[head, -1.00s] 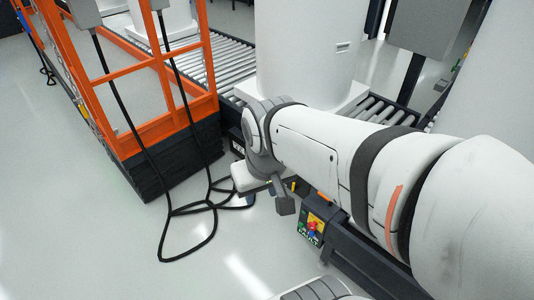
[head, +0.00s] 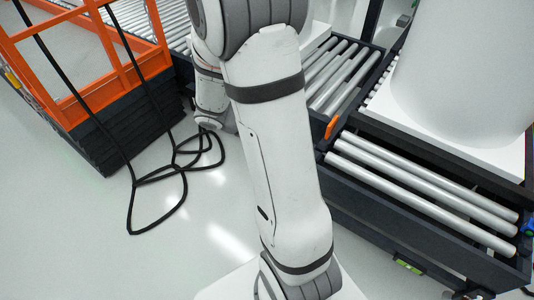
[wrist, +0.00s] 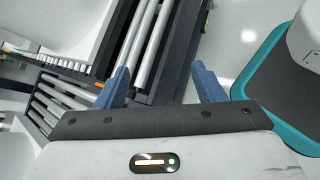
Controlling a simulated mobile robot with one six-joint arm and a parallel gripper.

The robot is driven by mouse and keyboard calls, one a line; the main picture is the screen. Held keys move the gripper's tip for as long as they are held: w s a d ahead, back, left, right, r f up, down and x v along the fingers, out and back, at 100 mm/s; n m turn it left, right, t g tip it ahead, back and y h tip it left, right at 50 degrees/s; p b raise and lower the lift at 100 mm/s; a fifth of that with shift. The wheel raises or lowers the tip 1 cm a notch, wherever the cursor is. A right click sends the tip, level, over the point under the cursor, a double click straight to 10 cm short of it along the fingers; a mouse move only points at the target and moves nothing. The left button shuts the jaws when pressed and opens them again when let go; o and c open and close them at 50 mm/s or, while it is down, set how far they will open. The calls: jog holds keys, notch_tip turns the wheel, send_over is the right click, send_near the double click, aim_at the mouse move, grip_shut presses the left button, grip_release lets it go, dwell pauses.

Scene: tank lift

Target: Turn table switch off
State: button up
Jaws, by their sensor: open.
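My gripper (wrist: 160,76) shows in the wrist view, with its two blue fingers apart and nothing between them. Beyond the fingers is the dark frame of a roller table (wrist: 176,72). In the head view, the same kind of roller table (head: 385,196) stands right of my arm. No table switch can be clearly made out now. A small blue and green part (head: 527,230) at the right edge of the head view is too small to identify. My gripper cannot be seen in the head view.
An orange-railed platform (head: 82,52) on a black base stands at the left of the head view. Black cables (head: 157,181) lie looped on the floor. An orange piece (head: 332,127) sticks up at the roller table's corner. Open floor lies at the lower left.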

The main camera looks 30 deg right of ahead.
jog(key=w+d+f+n+t+h+b, duration=0.2)
jog(key=w+f+n+t+b, duration=0.3)
jog(key=f, duration=0.9)
jog(key=w+d+f+n+t+h+b, duration=0.25)
jog(key=f+n+b, duration=0.4)
jog(key=f, duration=0.75)
jog(key=w+d+f+n+t+h+b, duration=0.2)
jog(key=w+f+n+t+b, duration=0.4)
jog(key=f, duration=0.8)
jog(key=w+d+g, duration=0.1)
jog(key=d, duration=0.5)
jog(key=shift+w+d+n, duration=0.2)
jog(key=shift+w+n, duration=0.1)
jog(key=shift+n, duration=0.05)
jog(key=shift+c, duration=0.5)
